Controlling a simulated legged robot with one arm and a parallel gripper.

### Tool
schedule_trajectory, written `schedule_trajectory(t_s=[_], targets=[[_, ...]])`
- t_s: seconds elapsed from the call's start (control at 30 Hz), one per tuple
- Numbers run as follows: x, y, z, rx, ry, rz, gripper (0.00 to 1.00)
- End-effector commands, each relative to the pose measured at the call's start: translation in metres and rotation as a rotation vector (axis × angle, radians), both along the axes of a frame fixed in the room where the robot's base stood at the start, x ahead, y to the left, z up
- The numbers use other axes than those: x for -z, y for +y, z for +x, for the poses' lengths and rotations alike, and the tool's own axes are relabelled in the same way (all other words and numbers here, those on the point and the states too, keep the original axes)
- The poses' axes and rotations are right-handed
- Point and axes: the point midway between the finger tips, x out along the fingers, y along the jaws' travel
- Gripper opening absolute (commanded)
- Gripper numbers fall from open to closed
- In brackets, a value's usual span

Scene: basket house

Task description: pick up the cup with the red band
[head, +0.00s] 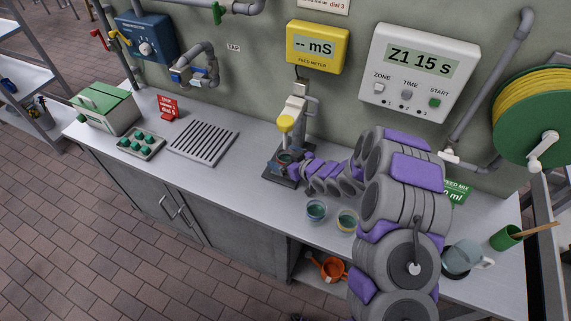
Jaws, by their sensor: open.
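My gripper (285,162) is at the end of my grey and purple arm, low over the dark base of the feed meter stand. Its jaws look open, around or just beside a small round vessel (286,156) with a reddish tint on that base. The view is too small to tell whether this is a red band or whether the fingers touch it. A small glass cup (316,210) with teal contents stands on the counter in front. A second cup (346,220) with a yellowish rim stands to its right, close to my arm. No red band shows clearly on either.
The grey counter (255,190) has free room left of the stand. A pale jug (466,257) and green pot (506,237) stand right of my arm.

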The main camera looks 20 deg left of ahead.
Motion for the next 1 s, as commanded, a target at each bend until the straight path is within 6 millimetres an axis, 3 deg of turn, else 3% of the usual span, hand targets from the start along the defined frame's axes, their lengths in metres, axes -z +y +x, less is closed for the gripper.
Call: schedule_trajectory(t_s=[0.13, 0.4, 1.0], targets=[[0.0046, 0.0101, 0.0053, -0.001, -0.003, 0.0, 0.93], [0.0044, 0.0105, 0.0061, 0.0, -0.002, 0.001, 0.93], [0.0048, 0.0105, 0.0059, 0.0, -0.001, 0.0, 0.36]])
